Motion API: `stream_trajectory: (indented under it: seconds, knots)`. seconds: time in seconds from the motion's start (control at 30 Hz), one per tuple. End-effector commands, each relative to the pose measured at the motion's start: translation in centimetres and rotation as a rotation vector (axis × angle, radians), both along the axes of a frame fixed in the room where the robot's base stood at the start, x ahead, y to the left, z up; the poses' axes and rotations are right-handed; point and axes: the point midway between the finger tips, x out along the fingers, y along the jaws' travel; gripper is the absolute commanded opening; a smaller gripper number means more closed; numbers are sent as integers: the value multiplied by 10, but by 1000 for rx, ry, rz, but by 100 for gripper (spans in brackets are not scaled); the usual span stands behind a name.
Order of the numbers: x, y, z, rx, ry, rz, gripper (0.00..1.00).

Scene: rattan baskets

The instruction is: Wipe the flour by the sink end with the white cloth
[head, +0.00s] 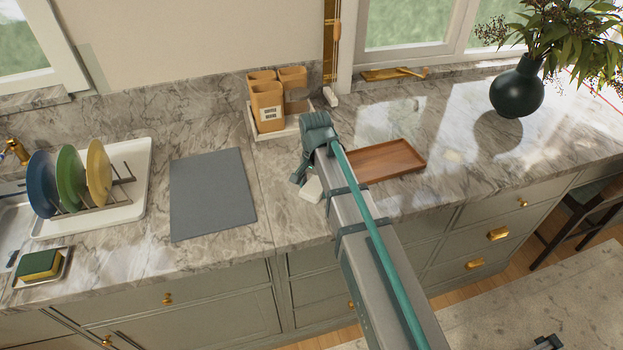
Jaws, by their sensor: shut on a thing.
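My gripper (304,180) is over the counter, between the grey mat and the wooden tray, with its fingers pointing down. It is shut on the white cloth (312,190), a small pale block-like shape at the fingertips; my arm and fingers hide part of it. I cannot tell whether the cloth touches the counter. The sink (12,202) shows at the left edge. I cannot make out flour against the marbled counter by the sink. A small pale patch (453,156) lies right of the wooden tray; I cannot tell what it is.
A dish rack (136,195) with plates and a green-yellow sponge (39,264) are at left. A grey mat (211,194) lies flat beside the rack. Brown canisters (267,105) stand behind my gripper. A wooden tray (390,158) and dark vase (517,90) are at right.

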Motion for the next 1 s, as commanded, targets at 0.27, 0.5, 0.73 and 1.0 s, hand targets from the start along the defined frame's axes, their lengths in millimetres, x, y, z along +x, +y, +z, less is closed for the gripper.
stream_trajectory:
  seconds: [0.27,0.5,0.73,1.0]
  knots:
    - [-27,-10,0,0,1,-2,35]
    - [-21,-12,-1,0,1,-7,35]
    - [0,-7,0,0,0,-9,35]
    - [24,-1,0,0,0,-12,35]
